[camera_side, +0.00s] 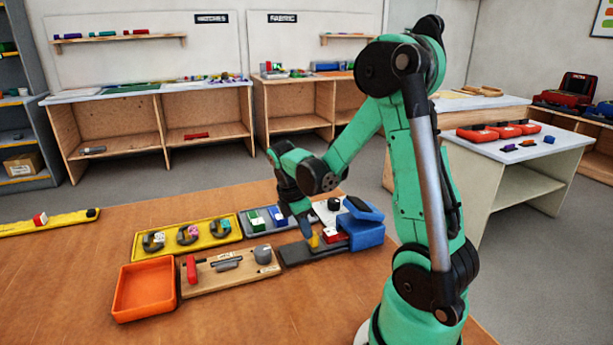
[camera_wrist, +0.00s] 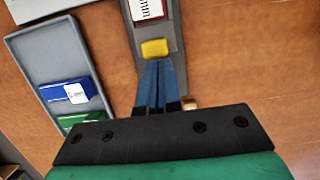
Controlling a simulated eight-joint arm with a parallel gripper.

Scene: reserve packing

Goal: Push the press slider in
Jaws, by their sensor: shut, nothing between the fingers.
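The press has a blue body (camera_side: 362,231) and a long dark grey base (camera_side: 297,254) that runs out to the left. A yellow slider piece (camera_side: 314,241) sits on this base, and it also shows in the wrist view (camera_wrist: 154,49). A red block with a white label (camera_side: 333,234) sits between the slider and the blue body; its labelled top is cut off in the wrist view (camera_wrist: 147,9). My gripper (camera_side: 306,232) points down with its blue fingers together and empty. In the wrist view its fingertips (camera_wrist: 160,66) are right beside the slider's outer side; I cannot tell whether they touch.
A grey tray (camera_side: 246,229) with green and blue blocks lies close to the left of the press. A yellow tray (camera_side: 147,251), a wooden tool board (camera_side: 207,285) and an empty orange bin (camera_side: 144,289) lie farther left. The table front is clear.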

